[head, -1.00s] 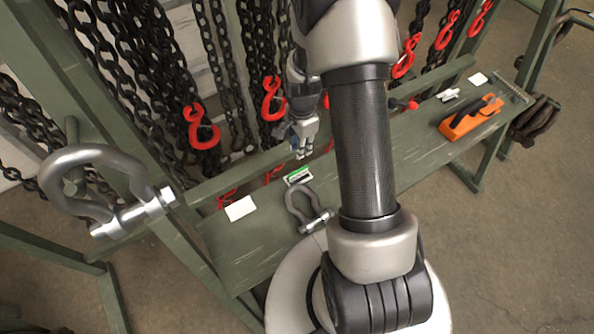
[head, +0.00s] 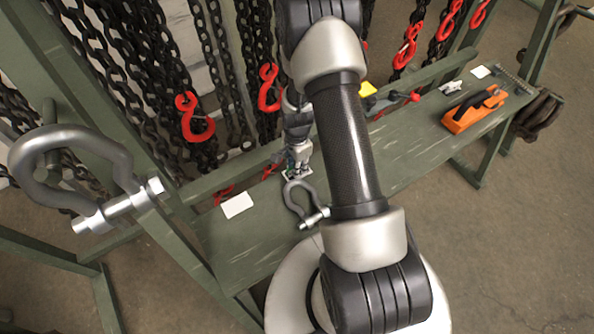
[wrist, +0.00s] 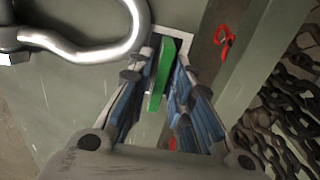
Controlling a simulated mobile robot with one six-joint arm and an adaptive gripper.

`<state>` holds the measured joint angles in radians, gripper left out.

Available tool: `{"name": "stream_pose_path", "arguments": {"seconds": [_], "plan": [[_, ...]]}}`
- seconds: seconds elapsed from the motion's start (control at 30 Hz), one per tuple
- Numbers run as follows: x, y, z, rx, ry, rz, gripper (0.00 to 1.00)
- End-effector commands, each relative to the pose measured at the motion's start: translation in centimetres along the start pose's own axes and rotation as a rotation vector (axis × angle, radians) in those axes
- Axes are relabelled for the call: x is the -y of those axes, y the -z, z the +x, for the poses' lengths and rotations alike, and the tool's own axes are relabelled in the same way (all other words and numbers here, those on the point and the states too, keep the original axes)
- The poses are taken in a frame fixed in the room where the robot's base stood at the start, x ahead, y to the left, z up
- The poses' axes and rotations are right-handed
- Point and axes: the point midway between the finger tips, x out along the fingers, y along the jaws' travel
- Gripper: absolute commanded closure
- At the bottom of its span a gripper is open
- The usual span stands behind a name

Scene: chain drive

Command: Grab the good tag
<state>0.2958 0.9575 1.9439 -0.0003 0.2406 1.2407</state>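A green tag with white edges (wrist: 164,68) lies between the two fingertips in the wrist view. I take it as the good tag; no lettering is readable. In the head view my gripper (head: 299,165) is down at the green bench beside the grey shackle, and it mostly hides the tag. In the wrist view my gripper (wrist: 158,85) is open, with one blue-padded finger on each side of the tag. Gaps show between the pads and the green part. Whether the fingertips touch the bench is unclear.
The grey shackle (head: 303,203) lies close by on the bench (head: 255,245). A blank white card (head: 237,206) is left of it. A yellow piece (head: 367,89) and an orange device (head: 472,110) are to the right. Chains with red hooks (head: 194,117) hang behind.

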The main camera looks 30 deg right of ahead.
Motion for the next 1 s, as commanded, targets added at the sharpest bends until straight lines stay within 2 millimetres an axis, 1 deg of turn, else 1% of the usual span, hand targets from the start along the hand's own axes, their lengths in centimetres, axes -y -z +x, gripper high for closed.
{"name": "stream_pose_path", "arguments": {"seconds": [0.03, 0.07, 0.23, 0.53, 0.57, 1.0], "plan": [[-0.02, 0.01, 0.55, 0.000, -0.001, 0.000, 0.80], [-0.02, 0.02, 0.64, 0.000, -0.001, 0.000, 0.80], [-0.03, 0.02, 0.53, 0.000, -0.001, 0.000, 0.80], [-0.01, 0.03, 0.50, 0.000, 0.000, 0.000, 0.99], [-0.01, 0.03, 0.50, 0.000, 0.000, 0.000, 1.00], [0.03, 0.04, 0.38, 0.000, 0.001, 0.000, 1.00]]}}
